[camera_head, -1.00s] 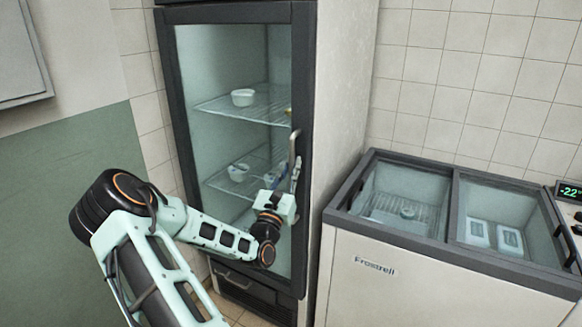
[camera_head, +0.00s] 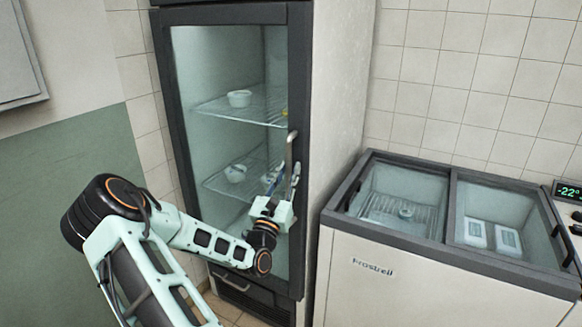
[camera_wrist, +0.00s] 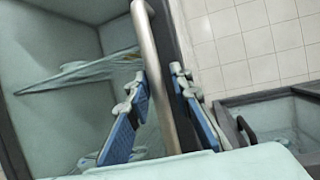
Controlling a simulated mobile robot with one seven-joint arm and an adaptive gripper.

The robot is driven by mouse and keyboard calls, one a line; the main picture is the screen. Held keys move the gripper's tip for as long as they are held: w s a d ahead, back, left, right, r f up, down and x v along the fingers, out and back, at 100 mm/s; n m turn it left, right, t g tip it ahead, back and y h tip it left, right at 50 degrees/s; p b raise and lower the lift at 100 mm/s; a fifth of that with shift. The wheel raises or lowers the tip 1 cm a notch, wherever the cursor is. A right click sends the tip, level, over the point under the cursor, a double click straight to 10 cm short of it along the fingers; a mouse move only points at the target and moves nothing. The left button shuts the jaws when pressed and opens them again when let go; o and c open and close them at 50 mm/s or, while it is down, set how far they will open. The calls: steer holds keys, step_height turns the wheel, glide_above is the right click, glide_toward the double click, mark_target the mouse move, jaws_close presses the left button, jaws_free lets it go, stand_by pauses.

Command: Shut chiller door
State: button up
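The chiller door (camera_head: 299,80) is a dark-framed glass door on the tall cabinet. It looks flush or nearly flush with the cabinet front; I cannot tell if a small gap remains. Its upright metal handle (camera_head: 289,152) is on the right side of the frame, and it also shows in the wrist view (camera_wrist: 157,75). My gripper (camera_head: 290,185) is at the lower part of the handle. In the wrist view its two blue-padded fingers (camera_wrist: 160,88) stand on either side of the bar, with gaps visible near the tips.
White bowls (camera_head: 239,98) sit on wire shelves behind the glass. A chest freezer (camera_head: 440,275) with a glazed top stands close to the right of the chiller. A green-and-white wall (camera_head: 40,200) is at the left.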

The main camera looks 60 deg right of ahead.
steer(key=v, duration=1)
steer(key=shift+s+a+r, duration=0.1)
steer(key=shift+r, duration=0.15)
